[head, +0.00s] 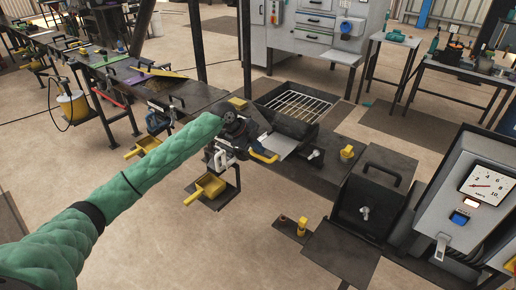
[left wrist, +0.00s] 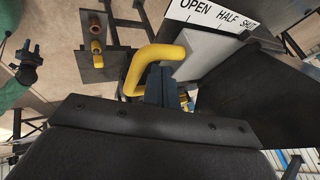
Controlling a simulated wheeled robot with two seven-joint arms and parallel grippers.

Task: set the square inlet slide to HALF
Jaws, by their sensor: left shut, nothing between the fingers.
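The square inlet slide shows as a pale grey plate with a yellow bent handle (head: 265,157) on the press bench. In the left wrist view the handle (left wrist: 153,60) is close up, with the pale slide plate (left wrist: 200,50) to its right. A white label (left wrist: 222,18) reads OPEN, HALF, SHUT; the plate's near end lies below OPEN, but its exact setting is unclear. My left gripper (left wrist: 160,88) is shut and empty, right beside the handle; contact cannot be told. A small dark shape by green sleeve at the left wrist view's left edge may be my right gripper.
A grated tray (head: 295,104) stands behind the slide. A yellow scoop (head: 207,187) sits on a low shelf at the left.

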